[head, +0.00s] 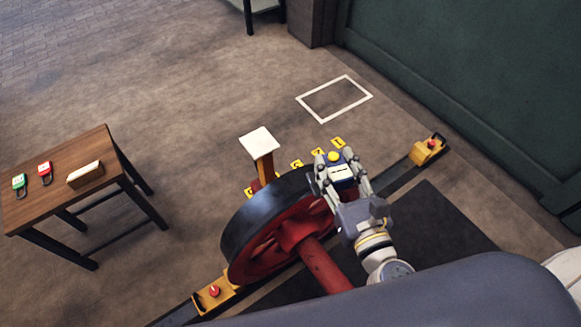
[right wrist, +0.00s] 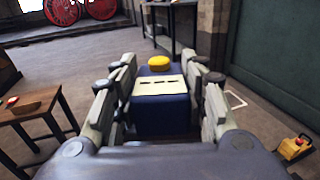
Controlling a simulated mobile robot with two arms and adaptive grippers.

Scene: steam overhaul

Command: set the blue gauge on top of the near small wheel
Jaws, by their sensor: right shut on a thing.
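The blue gauge (right wrist: 160,112) is a dark blue block with a cream label and a yellow knob on top. It sits upright between the fingers of my right gripper (right wrist: 158,105), which is shut on it. In the head view the gauge (head: 343,173) and right gripper (head: 341,178) are at the upper right edge of a red wheel with a dark rim (head: 258,212). This wheel stands upright on a rail with a red axle. I cannot tell whether the gauge touches the rim. My left gripper is not in view.
A wooden table (head: 50,205) at left holds a green lock, a red lock and a small block. A post with a white top (head: 258,140) stands behind the wheel. Yellow stops (head: 428,150) sit on the rail. A white floor outline (head: 335,98) lies beyond on clear floor.

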